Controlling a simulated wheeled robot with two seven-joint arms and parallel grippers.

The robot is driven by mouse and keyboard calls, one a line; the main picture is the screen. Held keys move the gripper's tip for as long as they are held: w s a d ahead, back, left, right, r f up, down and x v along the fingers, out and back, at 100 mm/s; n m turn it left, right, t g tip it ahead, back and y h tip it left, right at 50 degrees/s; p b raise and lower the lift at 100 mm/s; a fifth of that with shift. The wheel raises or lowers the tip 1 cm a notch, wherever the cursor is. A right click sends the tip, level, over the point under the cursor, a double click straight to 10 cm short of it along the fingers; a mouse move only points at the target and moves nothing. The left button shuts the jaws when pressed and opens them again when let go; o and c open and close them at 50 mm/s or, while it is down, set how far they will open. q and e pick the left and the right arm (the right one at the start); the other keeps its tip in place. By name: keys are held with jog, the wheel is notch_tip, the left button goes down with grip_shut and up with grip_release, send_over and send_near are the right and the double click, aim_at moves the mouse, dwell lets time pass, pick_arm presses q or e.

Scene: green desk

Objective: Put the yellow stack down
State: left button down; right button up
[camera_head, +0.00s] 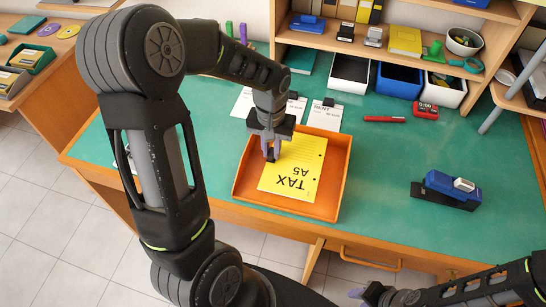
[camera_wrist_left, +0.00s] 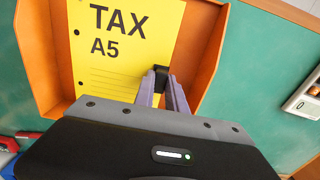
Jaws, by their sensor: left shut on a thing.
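The yellow stack (camera_head: 300,165), marked TAX A5, is inside the outline of the orange tray (camera_head: 335,185) on the green desk. Whether it touches the tray floor or hangs just above it I cannot tell. My left gripper (camera_head: 271,152) points down at the stack's left edge. In the left wrist view its purple fingers (camera_wrist_left: 162,86) are closed around a black clip (camera_wrist_left: 161,73) on the edge of the yellow stack (camera_wrist_left: 120,60). The tray wall (camera_wrist_left: 40,60) shows around the stack there. My right gripper (camera_head: 366,294) is partly visible at the bottom edge, away from the tray.
Sheets with black clips, one marked RENT (camera_head: 325,115), lie behind the tray. A red marker (camera_head: 384,119) and a red timer (camera_head: 425,110) lie back right. A blue stapler or punch (camera_head: 450,188) stands right. The desk between tray and stapler is clear. Shelves and bins line the back.

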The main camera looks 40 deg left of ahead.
pick_arm(q)
notch_tip(320, 180, down, 3)
jog(key=shift+s+f, duration=0.1)
jog(key=shift+f, duration=0.3)
jog(key=shift+f, duration=0.1)
jog(key=c, duration=1.4)
grip_release()
jog(key=shift+o, duration=0.2)
